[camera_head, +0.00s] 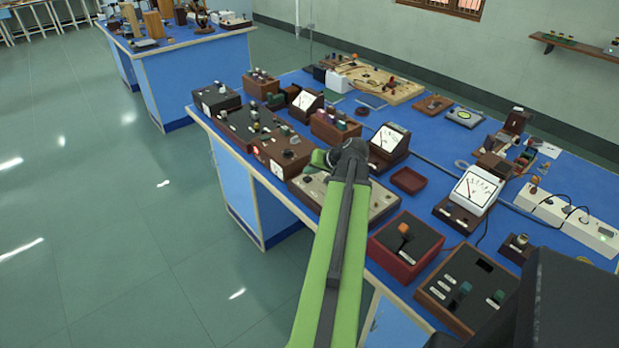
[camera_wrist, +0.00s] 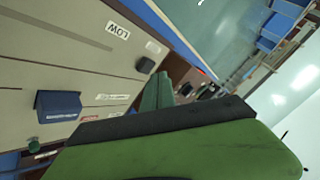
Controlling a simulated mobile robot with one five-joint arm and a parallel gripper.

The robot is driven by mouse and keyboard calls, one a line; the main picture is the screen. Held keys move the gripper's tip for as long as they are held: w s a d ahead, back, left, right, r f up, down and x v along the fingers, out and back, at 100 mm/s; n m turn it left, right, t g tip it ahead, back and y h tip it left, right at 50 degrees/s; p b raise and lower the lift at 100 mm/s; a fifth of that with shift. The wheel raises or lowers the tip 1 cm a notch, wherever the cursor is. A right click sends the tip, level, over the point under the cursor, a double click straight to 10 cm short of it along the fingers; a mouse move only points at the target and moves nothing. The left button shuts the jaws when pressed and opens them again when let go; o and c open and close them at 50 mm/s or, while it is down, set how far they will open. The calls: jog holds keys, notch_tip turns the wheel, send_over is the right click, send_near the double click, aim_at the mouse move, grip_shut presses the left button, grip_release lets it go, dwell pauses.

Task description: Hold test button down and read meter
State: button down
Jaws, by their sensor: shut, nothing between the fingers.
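My gripper (camera_head: 318,160) is over the front edge of the bench, above a beige-topped control box (camera_head: 380,203). Its green fingers (camera_wrist: 165,92) are shut and empty in the wrist view. There the beige panel (camera_wrist: 70,60) bears a "LOW" label (camera_wrist: 118,31), a blue knob or button (camera_wrist: 58,106) and a small black one (camera_wrist: 145,65). Contact with any of them cannot be made out. I cannot tell which control is the test button. A wooden-cased dial meter (camera_head: 388,139) stands behind the box, and a white one (camera_head: 476,189) further right. Their readings are too small to read.
A red box with an orange-topped knob (camera_head: 405,245) and a brown box with switches (camera_head: 468,290) stand right of my arm. A brown control box (camera_head: 262,137) is to the left. A white power strip (camera_head: 570,220) lies at right. Open floor (camera_head: 120,220) is at left.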

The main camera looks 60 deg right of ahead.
aim_at(310, 180)
jog(key=shift+f, duration=0.15)
jog(key=shift+w+f+b, duration=0.15)
jog(key=shift+f+b, duration=0.1)
jog(key=shift+b, duration=0.15)
jog(key=shift+f+b, duration=0.5)
dwell(0.4)
jog(key=shift+r, duration=0.1)
dwell(1.9)
jog(key=shift+r+p, duration=0.8)
jog(key=shift+p, duration=0.1)
notch_tip(310, 180, up, 5)
jog(key=p, duration=0.5)
jog(key=shift+r, duration=0.15)
